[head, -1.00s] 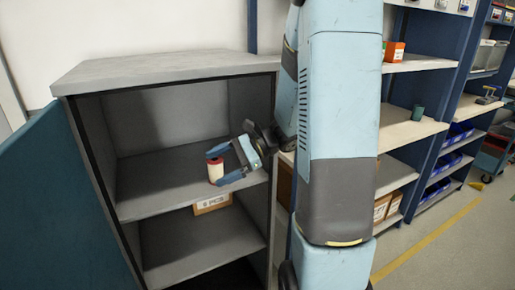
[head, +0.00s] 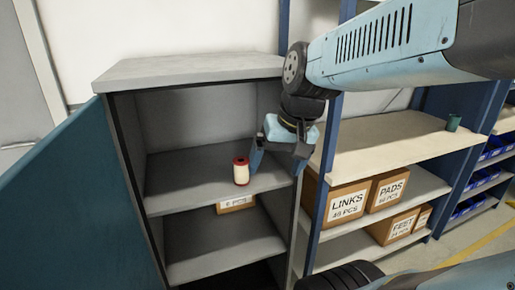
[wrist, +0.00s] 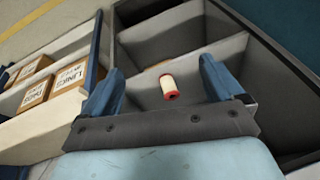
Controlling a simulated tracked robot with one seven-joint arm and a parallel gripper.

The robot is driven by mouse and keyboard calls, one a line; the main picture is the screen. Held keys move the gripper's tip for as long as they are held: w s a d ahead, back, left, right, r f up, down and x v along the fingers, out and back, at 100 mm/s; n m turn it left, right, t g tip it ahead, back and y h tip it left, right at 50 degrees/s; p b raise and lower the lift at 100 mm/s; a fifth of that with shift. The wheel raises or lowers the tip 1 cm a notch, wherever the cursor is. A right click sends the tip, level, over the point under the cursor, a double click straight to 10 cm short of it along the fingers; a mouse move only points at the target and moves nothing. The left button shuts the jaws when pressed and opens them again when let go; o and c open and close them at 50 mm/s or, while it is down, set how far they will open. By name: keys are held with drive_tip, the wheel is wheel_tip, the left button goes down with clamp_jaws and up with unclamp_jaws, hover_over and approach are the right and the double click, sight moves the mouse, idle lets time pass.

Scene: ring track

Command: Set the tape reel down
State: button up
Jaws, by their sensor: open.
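The tape reel (head: 241,171), cream with red ends, stands upright on the middle shelf (head: 190,188) of the grey cabinet, near its front edge. It also shows in the wrist view (wrist: 169,87), beyond and between my fingers with a gap around it. My gripper (head: 262,156) is open and empty, to the right of the reel and apart from it. In the wrist view my gripper (wrist: 160,82) shows both blue fingers spread wide.
A labelled box (head: 235,203) sits on the shelf below. The cabinet's right side wall (head: 297,205) is close to my gripper. To the right, a rack holds cardboard boxes (head: 347,203) and a green cup (head: 453,122). A teal panel (head: 85,205) stands at left.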

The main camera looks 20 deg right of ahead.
drive_tip(key=r, duration=0.1)
drive_tip(key=s+d+r+n+t+h, duration=0.1)
drive_tip(key=r+n+t, duration=0.1)
drive_tip(key=shift+s+d+r+h, duration=0.1)
drive_tip(key=shift+s+d+h, duration=0.1)
drive_tip(key=shift+s+h, duration=0.1)
idle(1.1)
